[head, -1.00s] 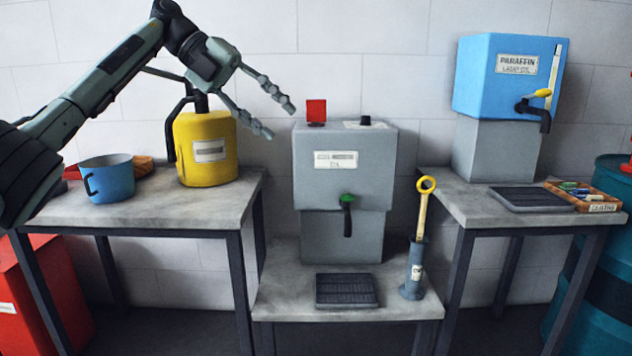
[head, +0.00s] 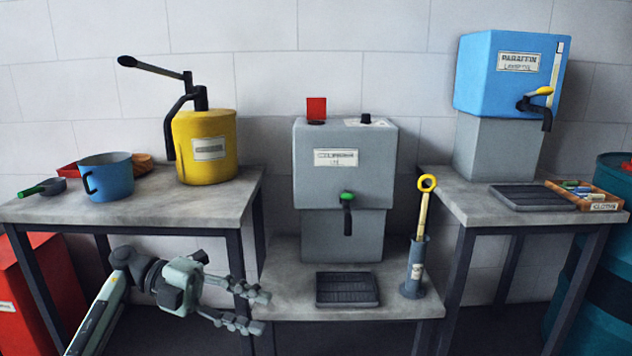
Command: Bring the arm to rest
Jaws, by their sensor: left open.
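My left gripper (head: 250,311) is low in the head view, in front of the left table's right leg and beside the low middle table's left edge. Its fingers point right and are spread, with nothing between them. My left arm comes up from the bottom left, below the left table top. My right gripper is out of the picture.
The left table (head: 190,209) holds a blue pot (head: 110,180), a yellow pump can (head: 212,160) and a green-handled scoop (head: 40,188). A grey dispenser (head: 345,180) and a dipstick holder (head: 415,270) stand on the middle table (head: 290,290). A blue paraffin tank (head: 500,80) stands right.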

